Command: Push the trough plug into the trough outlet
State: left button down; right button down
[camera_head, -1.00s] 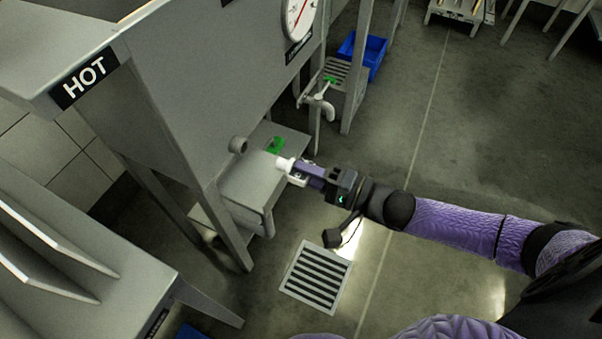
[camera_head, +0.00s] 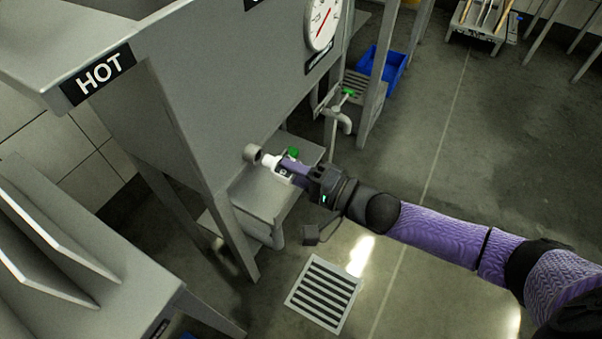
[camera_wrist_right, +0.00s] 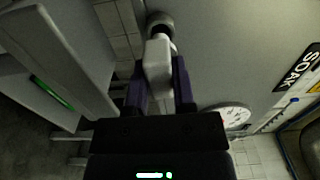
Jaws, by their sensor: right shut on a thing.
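The trough outlet (camera_head: 252,153) is a short grey pipe stub on the side of the grey trough marked HOT. It also shows at the top of the right wrist view (camera_wrist_right: 160,20). My right gripper (camera_head: 287,171) is shut on the white trough plug (camera_head: 270,161), which also shows between the fingers in the right wrist view (camera_wrist_right: 157,62). The plug's narrow end points at the outlet and is at or very near its mouth. I cannot tell whether the tip is inside. My left gripper is not in view.
A grey shelf (camera_head: 262,197) with a green item (camera_head: 293,153) lies below the outlet. A tap (camera_head: 343,118) with a green handle stands behind. A blue crate (camera_head: 384,72) and a floor drain (camera_head: 324,292) are nearby. Open floor lies to the right.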

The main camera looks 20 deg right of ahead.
aim_at(277, 165)
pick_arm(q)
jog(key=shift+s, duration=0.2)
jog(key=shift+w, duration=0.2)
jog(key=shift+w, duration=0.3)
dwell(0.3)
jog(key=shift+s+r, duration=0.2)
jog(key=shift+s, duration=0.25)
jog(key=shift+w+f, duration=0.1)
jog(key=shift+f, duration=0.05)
pick_arm(e)
jog(key=shift+w+a, duration=0.2)
jog(key=shift+w, duration=0.05)
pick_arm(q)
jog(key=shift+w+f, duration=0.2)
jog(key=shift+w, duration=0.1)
pick_arm(e)
jog(key=shift+w+a, duration=0.25)
jog(key=shift+w, duration=0.1)
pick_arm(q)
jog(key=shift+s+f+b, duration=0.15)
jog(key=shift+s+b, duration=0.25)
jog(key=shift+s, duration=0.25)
pick_arm(e)
jog(key=shift+x, duration=0.95)
